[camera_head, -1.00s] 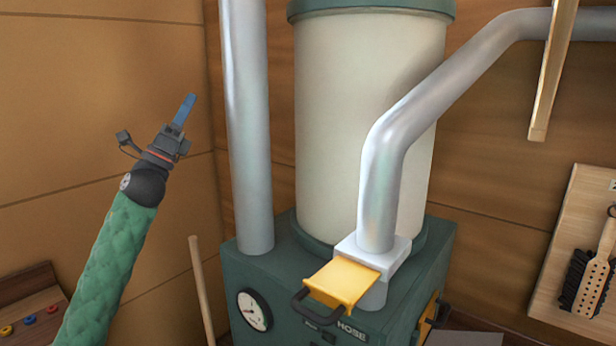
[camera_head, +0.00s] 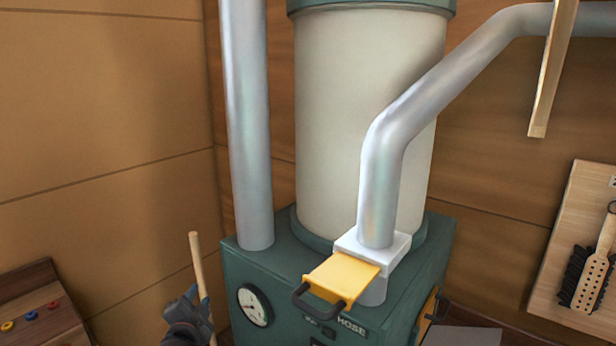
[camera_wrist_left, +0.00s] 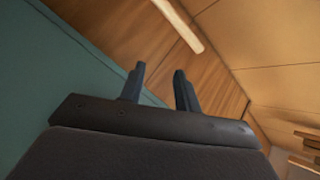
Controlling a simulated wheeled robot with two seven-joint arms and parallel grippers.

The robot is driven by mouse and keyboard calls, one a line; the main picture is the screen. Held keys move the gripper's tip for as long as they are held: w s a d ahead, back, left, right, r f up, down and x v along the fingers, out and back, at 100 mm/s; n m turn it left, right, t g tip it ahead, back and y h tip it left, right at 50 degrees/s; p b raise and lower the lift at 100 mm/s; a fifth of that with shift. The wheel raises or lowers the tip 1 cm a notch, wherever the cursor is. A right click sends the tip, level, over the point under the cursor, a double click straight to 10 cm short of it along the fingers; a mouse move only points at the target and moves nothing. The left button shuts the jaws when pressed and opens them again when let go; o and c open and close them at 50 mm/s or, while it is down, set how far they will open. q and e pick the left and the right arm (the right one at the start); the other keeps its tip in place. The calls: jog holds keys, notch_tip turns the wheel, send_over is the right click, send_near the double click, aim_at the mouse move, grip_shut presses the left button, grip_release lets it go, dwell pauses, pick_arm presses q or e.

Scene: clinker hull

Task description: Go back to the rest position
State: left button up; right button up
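My left gripper (camera_head: 189,308) is low in the head view, left of the green machine and close to a wooden stick; whether it touches the stick I cannot tell. In the left wrist view its two dark fingers (camera_wrist_left: 160,76) stand apart with nothing between them, so it is open and empty. Most of the left arm is below the head view's edge. My right gripper is in neither view.
A green machine (camera_head: 285,320) with a gauge, a cream drum (camera_head: 365,130) and grey pipes (camera_head: 245,130) fills the middle. A yellow slide plate (camera_head: 342,277) juts forward. The wooden stick (camera_head: 198,262) leans nearby. A brush (camera_head: 590,270) hangs on a board at right.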

pick_arm(q)
jog(key=s+d+f+n+g, duration=0.1)
jog(key=s+f+n+g, duration=0.25)
jog(key=s+f, duration=0.65)
jog(key=s+d+f+n+g, duration=0.1)
jog(key=s+f+n+g, duration=0.15)
jog(key=s+f, duration=0.45)
jog(key=s+d+f+n+g+h, duration=0.1)
jog(key=s+d+f+g, duration=0.2)
jog(key=s, duration=0.8)
jog(key=s+f+n+g, duration=0.2)
jog(key=s+f+g, duration=0.25)
jog(key=s, duration=0.45)
jog(key=s+d+f+x, duration=0.1)
jog(key=s+x, duration=0.2)
jog(key=x, duration=1)
jog(key=s+d+f+x, duration=0.1)
jog(key=s+x, duration=0.1)
jog(key=x, duration=1.1)
jog(key=s+f+g, duration=0.1)
jog(key=s+f, duration=0.3)
jog(key=f, duration=0.7)
jog(key=s+f, duration=0.4)
jog(key=f, duration=0.7)
jog(key=shift+s+d+g+h, duration=0.15)
jog(key=shift+d+g+h, duration=0.1)
jog(key=shift+g+h, duration=0.1)
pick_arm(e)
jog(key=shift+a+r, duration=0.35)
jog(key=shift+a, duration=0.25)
